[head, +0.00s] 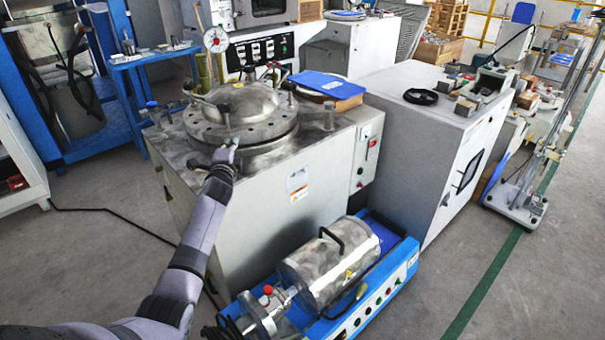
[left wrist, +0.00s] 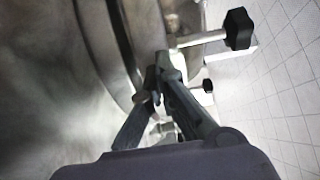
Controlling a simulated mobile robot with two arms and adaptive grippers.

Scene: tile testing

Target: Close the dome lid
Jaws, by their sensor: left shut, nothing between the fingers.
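The metal dome lid (head: 243,105) lies over the round flanged vessel (head: 265,150) on top of a grey cabinet machine. It looks level, but I cannot tell whether it is fully seated. My left gripper (head: 229,146) is at the near rim of the lid, shut and empty. In the left wrist view, my left gripper (left wrist: 157,93) is close beside the curved metal rim (left wrist: 115,45). A black-knobbed bolt (left wrist: 236,28) is just beyond the fingertips. I cannot tell whether the fingers touch the rim. My right gripper is not in view.
Upright posts (head: 328,116) stand around the machine top. A blue-based machine with a metal cylinder (head: 330,258) stands in front. Open floor (head: 90,255) is at left.

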